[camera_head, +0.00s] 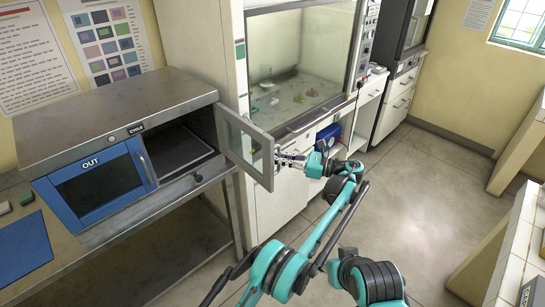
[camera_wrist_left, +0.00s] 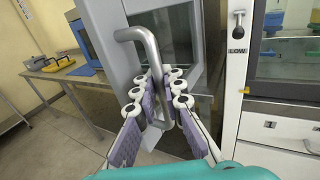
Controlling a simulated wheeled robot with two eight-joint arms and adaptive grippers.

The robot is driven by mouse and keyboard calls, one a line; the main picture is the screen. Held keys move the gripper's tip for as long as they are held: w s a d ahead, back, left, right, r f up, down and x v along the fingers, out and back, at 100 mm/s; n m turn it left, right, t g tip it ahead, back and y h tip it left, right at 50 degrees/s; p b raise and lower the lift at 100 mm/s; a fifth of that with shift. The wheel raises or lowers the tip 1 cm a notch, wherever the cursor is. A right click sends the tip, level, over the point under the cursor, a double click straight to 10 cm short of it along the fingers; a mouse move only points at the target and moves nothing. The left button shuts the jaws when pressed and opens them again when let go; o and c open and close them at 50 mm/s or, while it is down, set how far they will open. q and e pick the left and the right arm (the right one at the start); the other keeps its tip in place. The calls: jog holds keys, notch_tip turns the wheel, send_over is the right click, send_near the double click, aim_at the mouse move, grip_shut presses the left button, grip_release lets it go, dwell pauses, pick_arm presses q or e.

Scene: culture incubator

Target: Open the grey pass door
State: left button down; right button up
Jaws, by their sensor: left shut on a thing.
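The grey pass door (camera_head: 247,150), a grey frame with a glass pane, stands swung out from the right end of the steel pass box (camera_head: 120,105). The dark opening (camera_head: 185,150) behind it is exposed. My left gripper (camera_head: 288,158) is at the outer face of the door. In the left wrist view, the bent metal door handle (camera_wrist_left: 148,45) runs down between the fingers of my left gripper (camera_wrist_left: 160,92), which is shut on it. The door's grey frame (camera_wrist_left: 112,45) fills the area behind the handle. My right gripper is not in view.
The blue OUT door (camera_head: 98,188) beside the opening is shut. A fume hood (camera_head: 295,75) with glassware stands close behind the swung door. Open floor (camera_head: 420,190) lies to the right. A white counter (camera_head: 515,250) stands at the right edge.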

pick_arm(q)
jog(key=c, duration=1.6)
grip_release()
jog(key=shift+d, duration=0.1)
